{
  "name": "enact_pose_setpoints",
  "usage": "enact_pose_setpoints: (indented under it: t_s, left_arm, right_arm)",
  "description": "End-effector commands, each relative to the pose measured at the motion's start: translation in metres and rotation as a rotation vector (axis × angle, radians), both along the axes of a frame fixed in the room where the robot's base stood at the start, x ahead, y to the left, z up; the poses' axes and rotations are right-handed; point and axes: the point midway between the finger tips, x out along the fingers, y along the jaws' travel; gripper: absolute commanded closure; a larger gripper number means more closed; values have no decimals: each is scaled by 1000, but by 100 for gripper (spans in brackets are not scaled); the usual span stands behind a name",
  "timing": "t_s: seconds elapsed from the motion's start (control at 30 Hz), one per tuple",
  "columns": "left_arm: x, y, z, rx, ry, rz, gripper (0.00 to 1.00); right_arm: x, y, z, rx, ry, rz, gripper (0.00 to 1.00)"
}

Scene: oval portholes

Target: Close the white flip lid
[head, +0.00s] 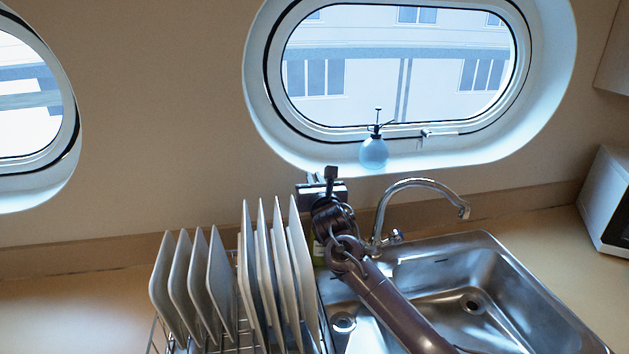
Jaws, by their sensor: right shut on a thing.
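My right arm reaches up from the bottom over the left side of the sink, and my right gripper (322,192) is at its far end, near the back wall. Its fingertips are hidden by my own wrist. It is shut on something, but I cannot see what. A narrow strip of a green-and-yellow object (318,252), perhaps a bottle, shows just below the gripper, between the plates and my arm; most of it is hidden. I cannot make out a white flip lid. My left gripper is out of view.
White plates (262,275) stand upright in a wire rack (155,335) just left of my arm. The curved tap (425,183) and steel sink (500,262) are to the right. A spray bottle (373,152) stands at the porthole. The left counter (70,300) is clear.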

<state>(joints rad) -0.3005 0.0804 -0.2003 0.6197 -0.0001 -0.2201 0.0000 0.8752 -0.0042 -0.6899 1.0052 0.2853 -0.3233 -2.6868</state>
Motion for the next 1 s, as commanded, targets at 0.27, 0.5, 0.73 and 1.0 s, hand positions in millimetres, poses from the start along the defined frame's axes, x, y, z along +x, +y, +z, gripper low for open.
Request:
enact_pose_setpoints:
  t_s: [0.27, 0.5, 0.73, 1.0]
  left_arm:
    - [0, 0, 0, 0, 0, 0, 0]
    - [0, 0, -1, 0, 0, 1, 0]
    - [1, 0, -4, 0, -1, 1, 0]
    - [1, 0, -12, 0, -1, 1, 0]
  right_arm:
    - [0, -1, -1, 10, 3, -1, 100]
    - [0, -2, -1, 28, 6, -1, 100]
    - [1, -4, -1, 86, 17, -1, 100]
    - [2, -11, -4, 260, 49, -3, 100]
